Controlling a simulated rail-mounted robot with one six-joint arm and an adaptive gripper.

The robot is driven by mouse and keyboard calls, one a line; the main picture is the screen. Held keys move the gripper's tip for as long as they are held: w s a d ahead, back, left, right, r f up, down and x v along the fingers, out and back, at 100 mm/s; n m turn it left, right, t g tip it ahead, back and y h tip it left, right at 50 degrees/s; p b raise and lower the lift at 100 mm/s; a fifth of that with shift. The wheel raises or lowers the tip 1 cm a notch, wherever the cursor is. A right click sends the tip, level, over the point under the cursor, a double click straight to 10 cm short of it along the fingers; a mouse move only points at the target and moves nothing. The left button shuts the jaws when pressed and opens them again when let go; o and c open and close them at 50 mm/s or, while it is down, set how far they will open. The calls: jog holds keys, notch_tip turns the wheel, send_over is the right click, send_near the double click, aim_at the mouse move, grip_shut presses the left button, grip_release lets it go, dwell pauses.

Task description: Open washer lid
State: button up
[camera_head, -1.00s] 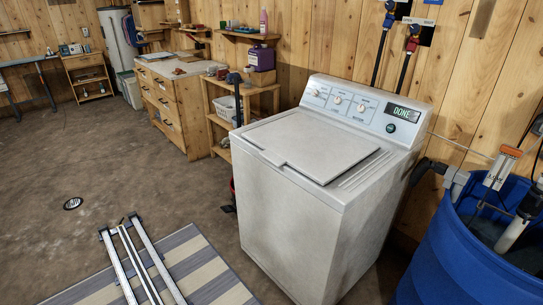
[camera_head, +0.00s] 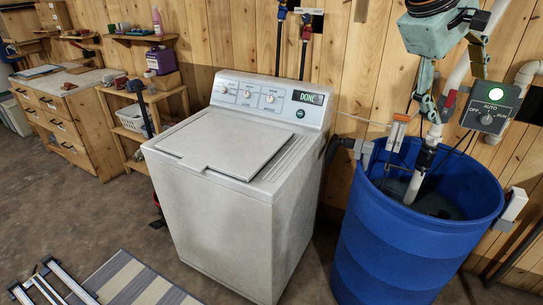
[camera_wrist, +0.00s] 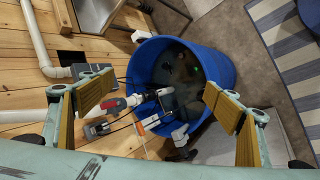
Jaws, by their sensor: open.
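The white washer (camera_head: 215,225) stands against the plank wall in the head view. Its lid (camera_head: 215,148) lies flat and shut on top, with a small notched tab at the front edge. The control panel (camera_head: 268,100) behind it has several knobs and a display reading DONE. My gripper (camera_head: 452,92) is teal and hangs at the upper right, well to the right of the washer and over the blue barrel. In the wrist view my gripper (camera_wrist: 163,106) has its fingers wide apart with nothing between them. The lid cannot be made out in the wrist view.
The blue barrel (camera_head: 395,225) stands right of the washer, with pipes rising from it; it also fills the middle of the wrist view (camera_wrist: 222,55). A control box (camera_head: 490,108) is on the right. A shelf (camera_head: 165,105) stands left. A striped rug (camera_head: 135,285) lies in front.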

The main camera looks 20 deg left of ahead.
jog(key=w+a+f+n+t+h, duration=0.15)
jog(key=a+f+n, duration=0.35)
jog(key=a, duration=0.9)
jog(key=w+a+f+n+t, duration=0.3)
jog(key=a+f, duration=0.4)
jog(key=a, duration=0.7)
jog(key=w+a+f+n+t+h, duration=0.15)
jog(key=a+f+n, duration=0.45)
jog(key=a, duration=0.8)
jog(key=n+t+y, duration=0.7)
jog(key=n, duration=0.5)
send_near(187, 167)
jog(key=s, duration=0.2)
jog(key=shift+s+b, duration=0.25)
jog(key=shift+b, duration=0.2)
jog(key=shift+w, duration=0.1)
jog(key=shift+w+d+b, duration=0.25)
jog(key=shift+w+b, duration=0.15)
jog(key=shift+w, duration=1.85)
jog(key=shift+w+d+b, duration=0.3)
jog(key=shift+w+b, duration=0.15)
jog(key=shift+w, duration=1.8)
jog(key=shift+w+d+b, duration=0.25)
jog(key=shift+w+b, duration=0.15)
jog(key=shift+w, duration=1.85)
